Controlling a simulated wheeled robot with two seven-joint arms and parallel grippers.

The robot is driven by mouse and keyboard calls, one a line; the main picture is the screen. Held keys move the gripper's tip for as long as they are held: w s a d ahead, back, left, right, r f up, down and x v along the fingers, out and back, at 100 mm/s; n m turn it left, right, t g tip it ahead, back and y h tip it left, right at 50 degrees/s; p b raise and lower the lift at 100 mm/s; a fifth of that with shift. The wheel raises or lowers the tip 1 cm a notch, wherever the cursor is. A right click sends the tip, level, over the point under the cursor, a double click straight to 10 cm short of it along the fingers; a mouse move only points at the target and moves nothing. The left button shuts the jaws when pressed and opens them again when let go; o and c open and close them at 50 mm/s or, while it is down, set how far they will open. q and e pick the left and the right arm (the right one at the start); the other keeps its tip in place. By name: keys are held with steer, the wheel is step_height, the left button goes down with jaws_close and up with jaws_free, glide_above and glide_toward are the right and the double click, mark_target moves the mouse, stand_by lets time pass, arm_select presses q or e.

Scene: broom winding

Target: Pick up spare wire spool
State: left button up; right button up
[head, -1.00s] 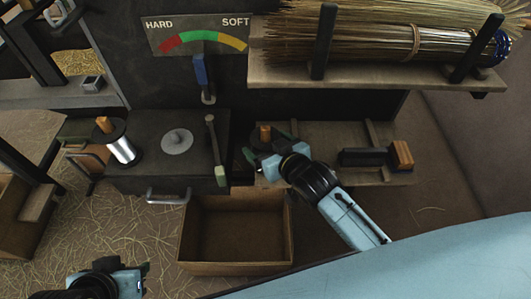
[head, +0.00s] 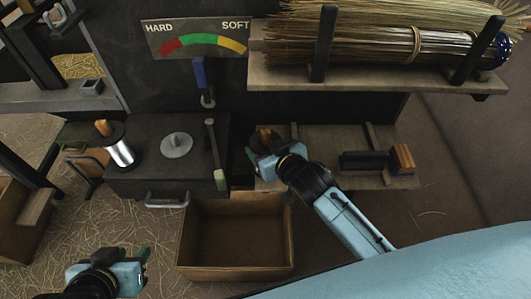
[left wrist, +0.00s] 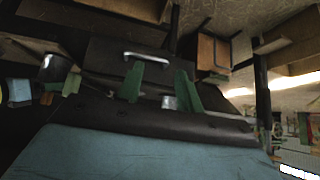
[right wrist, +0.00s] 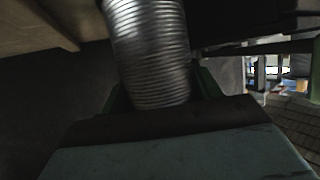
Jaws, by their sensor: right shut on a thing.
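The spare wire spool, with silver wire wound on it, fills the upper middle of the right wrist view (right wrist: 148,55). In the head view its orange-brown top (head: 264,136) shows at the left end of the low wooden shelf, and my gripper hides much of the rest. My right gripper (head: 270,147) is shut on this spool, a green finger at each side. I cannot tell whether the spool touches the shelf. My left gripper (head: 143,254) is open and empty at the lower left; its two green fingers stand apart in the left wrist view (left wrist: 160,85).
Another silver wire spool (head: 120,150) stands on the left of the dark machine box (head: 165,180). An open cardboard box (head: 236,268) sits below. A dark block with a wooden end (head: 402,158) lies on the low shelf (head: 330,140). A broom (head: 390,40) rests on the shelf above.

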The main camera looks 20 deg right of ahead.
steer(key=shift+r, duration=0.1)
steer(key=shift+c, duration=0.9)
